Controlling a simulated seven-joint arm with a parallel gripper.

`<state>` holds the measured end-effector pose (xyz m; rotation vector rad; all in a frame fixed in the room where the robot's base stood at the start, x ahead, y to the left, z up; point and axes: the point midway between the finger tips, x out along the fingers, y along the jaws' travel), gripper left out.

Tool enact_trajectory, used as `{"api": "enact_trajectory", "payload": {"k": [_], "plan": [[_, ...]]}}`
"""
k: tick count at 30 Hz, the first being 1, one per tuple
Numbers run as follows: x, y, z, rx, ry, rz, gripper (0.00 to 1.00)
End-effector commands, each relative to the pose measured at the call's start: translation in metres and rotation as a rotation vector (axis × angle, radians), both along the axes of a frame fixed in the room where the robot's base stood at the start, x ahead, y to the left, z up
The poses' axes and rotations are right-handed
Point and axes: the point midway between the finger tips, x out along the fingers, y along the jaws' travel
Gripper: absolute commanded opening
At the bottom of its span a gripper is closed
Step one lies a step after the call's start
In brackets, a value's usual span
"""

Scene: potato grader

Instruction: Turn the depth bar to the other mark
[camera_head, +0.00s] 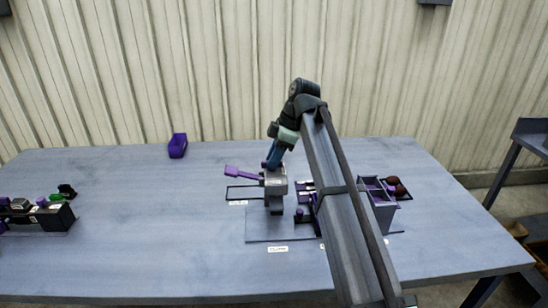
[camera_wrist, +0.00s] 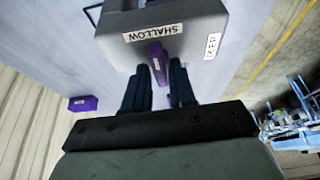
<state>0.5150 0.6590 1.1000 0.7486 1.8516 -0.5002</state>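A grey block (camera_head: 275,186) stands on the purple-grey base plate (camera_head: 262,228). In the wrist view the block (camera_wrist: 190,20) carries the labels "SHALLOW" (camera_wrist: 153,33) and "DEEP" (camera_wrist: 212,46). A purple bar (camera_wrist: 157,62) sticks out of the block beside "SHALLOW". My gripper (camera_head: 268,163) is at the block's back left, pointing down at a tilt. In the wrist view its dark fingers (camera_wrist: 161,72) stand on either side of the bar's end. Whether both touch it is unclear. A purple paddle (camera_head: 242,174) extends left from the block in the head view.
A purple bin (camera_head: 178,146) stands at the back of the table. Divided grey-purple boxes (camera_head: 377,190) with dark round items are right of the block. A dark rack (camera_head: 38,213) is at the far left. The table between rack and block is clear.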

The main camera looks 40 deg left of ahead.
Motion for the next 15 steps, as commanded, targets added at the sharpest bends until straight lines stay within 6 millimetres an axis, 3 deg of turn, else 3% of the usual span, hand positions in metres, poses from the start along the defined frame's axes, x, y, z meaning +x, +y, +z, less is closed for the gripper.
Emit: {"api": "enact_trajectory", "payload": {"k": [5, 15], "plan": [[-0.0001, 0.0001, -0.0001, 0.000, 0.000, -0.001, 0.40], [0.0021, -0.0011, 0.0060, 0.001, 0.000, -0.003, 0.40]]}}
